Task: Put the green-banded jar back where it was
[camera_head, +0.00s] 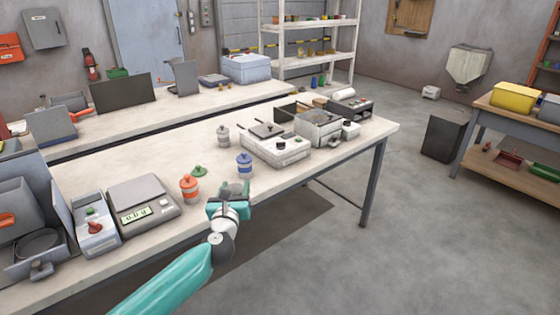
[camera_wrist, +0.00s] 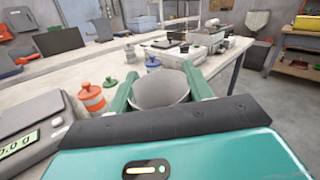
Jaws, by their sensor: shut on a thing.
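My gripper (camera_head: 232,190) is shut on an open-topped grey jar, held between its two green fingers near the table's front edge. In the wrist view the jar (camera_wrist: 160,90) shows its empty-looking round mouth, without a lid; the fingers hide its sides, so I cannot tell its band colour. A small green lid with a knob (camera_head: 199,171) lies on the table, left of and behind my gripper; it also shows in the wrist view (camera_wrist: 111,84). An orange-banded jar (camera_head: 189,189) stands beside this lid. A blue-banded jar (camera_head: 244,166) stands just behind my gripper.
A grey-lidded jar (camera_head: 223,136) stands farther back on the table (camera_head: 310,182). A weighing scale (camera_head: 143,198) is at the left. A flat sealer-like device (camera_head: 274,147) and a grey machine (camera_head: 318,128) stand at the right. The table's front right is clear.

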